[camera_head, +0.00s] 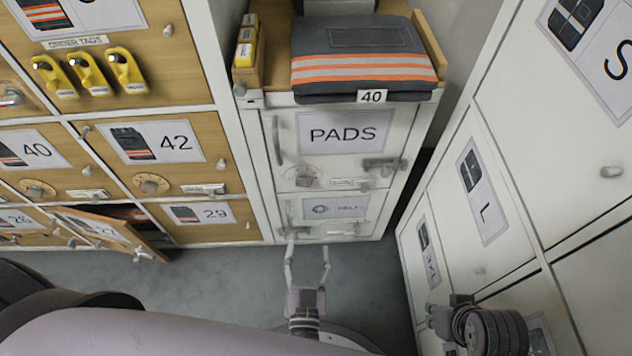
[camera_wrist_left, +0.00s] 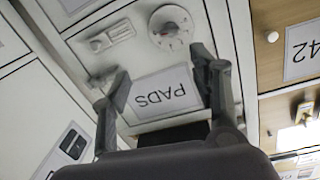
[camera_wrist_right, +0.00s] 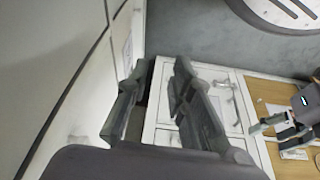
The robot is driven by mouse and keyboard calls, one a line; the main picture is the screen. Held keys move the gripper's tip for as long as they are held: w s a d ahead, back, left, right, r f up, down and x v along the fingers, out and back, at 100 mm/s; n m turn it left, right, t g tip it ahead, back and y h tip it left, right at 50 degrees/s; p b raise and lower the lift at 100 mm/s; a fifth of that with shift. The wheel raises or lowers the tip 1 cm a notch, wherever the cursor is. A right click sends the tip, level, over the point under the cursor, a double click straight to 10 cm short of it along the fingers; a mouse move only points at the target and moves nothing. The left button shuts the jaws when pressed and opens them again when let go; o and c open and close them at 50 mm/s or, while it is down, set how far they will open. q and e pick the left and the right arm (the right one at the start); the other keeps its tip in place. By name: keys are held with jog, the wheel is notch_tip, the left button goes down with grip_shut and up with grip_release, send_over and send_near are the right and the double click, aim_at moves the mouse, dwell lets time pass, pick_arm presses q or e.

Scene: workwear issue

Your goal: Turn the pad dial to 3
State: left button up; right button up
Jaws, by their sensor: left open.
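The pad dial (camera_head: 302,176) is a round pale knob on the white PADS door (camera_head: 285,137), below its sign. The dial shows larger in the left wrist view (camera_wrist_left: 170,28), where the picture is upside down; its numbers are too small to read. My left gripper (camera_head: 307,247) is open and empty, in front of the lower part of the white cabinet, its fingers pointing toward it. In the left wrist view the fingers (camera_wrist_left: 158,68) frame the PADS sign, and the dial lies beyond them. My right gripper (camera_head: 436,318) is open and empty beside the right-hand white lockers.
A latch handle (camera_head: 383,163) sits right of the dial. A dark folded garment with orange stripes (camera_head: 362,65) lies on top of the cabinet. Wooden lockers stand left, with one door (camera_head: 103,232) ajar. White lockers (camera_head: 480,190) crowd the right. Grey floor (camera_head: 220,285) is clear.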

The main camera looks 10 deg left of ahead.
pick_arm(q)
jog(key=n+y, duration=0.1)
jog(key=b, duration=0.2)
send_near(304, 185)
jog(key=w, duration=0.2)
jog(key=x, duration=0.3)
jog(key=b+x, duration=0.1)
jog(key=x, duration=0.2)
jog(key=shift+w+a+f, duration=0.1)
jog(key=shift+w+a, duration=0.2)
jog(key=shift+w, duration=0.05)
jog(key=shift+w+a, duration=0.1)
jog(key=shift+w, duration=0.3)
pick_arm(e)
jog(key=w+a+r+t+y, duration=0.1)
jog(key=w+a+r+t, duration=0.1)
jog(key=w, duration=0.6)
jog(key=r+t, duration=0.1)
jog(key=t, duration=0.1)
jog(key=shift+r+t, duration=0.2)
jog(key=shift+t, duration=0.1)
pick_arm(q)
jog(key=shift+c, duration=0.6)
pick_arm(e)
jog(key=shift+w, duration=0.1)
pick_arm(q)
jog(key=c, duration=1)
